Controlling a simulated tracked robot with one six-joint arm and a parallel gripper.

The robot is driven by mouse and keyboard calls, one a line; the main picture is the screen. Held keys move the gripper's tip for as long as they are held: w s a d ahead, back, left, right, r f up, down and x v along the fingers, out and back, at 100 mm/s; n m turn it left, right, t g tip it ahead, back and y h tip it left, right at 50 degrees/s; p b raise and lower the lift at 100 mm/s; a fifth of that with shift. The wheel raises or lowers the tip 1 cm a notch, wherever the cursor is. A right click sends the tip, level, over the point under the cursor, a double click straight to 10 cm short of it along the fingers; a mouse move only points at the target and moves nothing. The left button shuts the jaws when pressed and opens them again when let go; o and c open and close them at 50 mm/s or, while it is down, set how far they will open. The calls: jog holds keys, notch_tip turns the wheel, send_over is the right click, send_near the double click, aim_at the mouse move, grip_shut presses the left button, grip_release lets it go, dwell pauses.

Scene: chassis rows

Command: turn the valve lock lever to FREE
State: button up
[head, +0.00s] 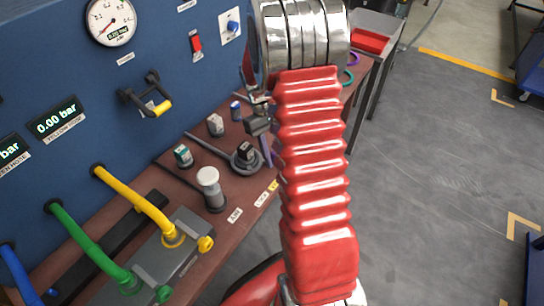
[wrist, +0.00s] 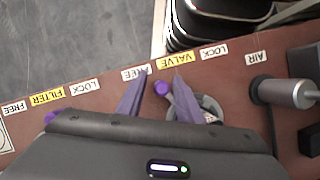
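In the wrist view, the valve lock lever shows as a purple round knob (wrist: 162,88) on the brown bench. It lies close to the yellow VALVE label (wrist: 174,60), between the FREE label (wrist: 136,72) on the left and the LOCK label (wrist: 214,51) on the right. My gripper (wrist: 162,77) is open, one purple finger on each side of the knob. A gap shows on the left; contact on the right cannot be told. The lever's shaft is hidden. In the head view my gripper (head: 262,140) is over the bench, partly hidden by my red arm.
A round grey base with a black block (head: 246,153) stands beside my gripper. A white-topped cylinder (head: 209,188) stands nearer. Another purple knob (wrist: 50,117) is by the FILTER label (wrist: 47,96). The blue panel (head: 60,70) rises behind the bench. Open floor (head: 430,200) lies right.

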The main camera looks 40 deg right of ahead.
jog(key=shift+w+r, duration=0.1)
jog(key=shift+w+r, duration=0.15)
jog(key=shift+r, duration=0.05)
jog(key=v, duration=1.3)
dwell(0.3)
